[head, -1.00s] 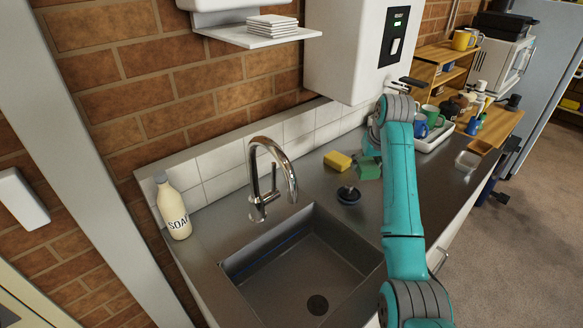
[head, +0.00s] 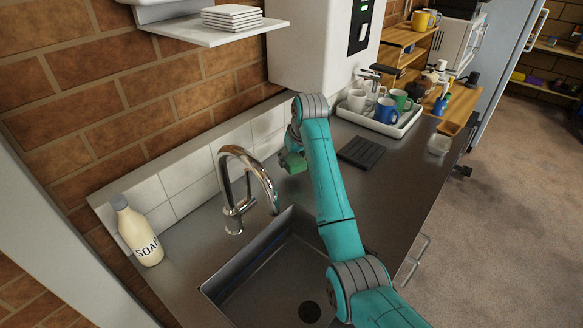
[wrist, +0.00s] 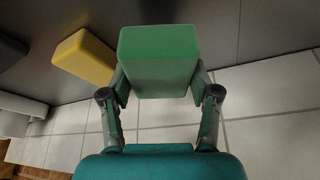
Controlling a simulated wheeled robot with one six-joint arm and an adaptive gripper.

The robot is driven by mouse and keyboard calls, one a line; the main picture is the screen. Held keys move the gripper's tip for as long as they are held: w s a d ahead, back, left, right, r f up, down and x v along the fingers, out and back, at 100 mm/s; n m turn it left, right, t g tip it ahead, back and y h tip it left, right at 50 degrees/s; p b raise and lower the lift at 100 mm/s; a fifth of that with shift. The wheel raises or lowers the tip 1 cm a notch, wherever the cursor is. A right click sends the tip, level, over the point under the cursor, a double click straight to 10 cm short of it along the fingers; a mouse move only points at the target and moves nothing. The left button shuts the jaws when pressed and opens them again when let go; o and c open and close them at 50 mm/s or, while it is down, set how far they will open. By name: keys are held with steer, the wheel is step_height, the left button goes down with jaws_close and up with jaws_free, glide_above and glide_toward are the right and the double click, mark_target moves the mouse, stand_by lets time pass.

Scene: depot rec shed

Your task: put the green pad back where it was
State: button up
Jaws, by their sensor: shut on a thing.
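The green pad (wrist: 158,62) is a block held between the two fingers of my gripper (wrist: 160,84) in the wrist view. In the head view the pad (head: 293,162) shows below the end of my arm, between the tap and the black ribbed mat. I cannot tell whether it touches the counter. A yellow sponge (wrist: 84,58) lies on the counter beside the pad in the wrist view, apart from it in the picture. The sponge is hidden behind my arm in the head view.
The tap (head: 238,190) and sink (head: 275,275) are to the left and front. The black mat (head: 361,152) and a white tray of mugs (head: 392,124) are to the right. A soap bottle (head: 137,230) stands far left. White wall tiles (head: 190,175) run behind.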

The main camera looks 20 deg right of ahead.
steer(key=shift+d+f, duration=0.1)
steer(key=shift+f, duration=1.75)
steer(key=shift+f, duration=0.1)
steer(key=o, duration=1)
steer(key=v, duration=1.2)
steer(key=shift+s, duration=0.15)
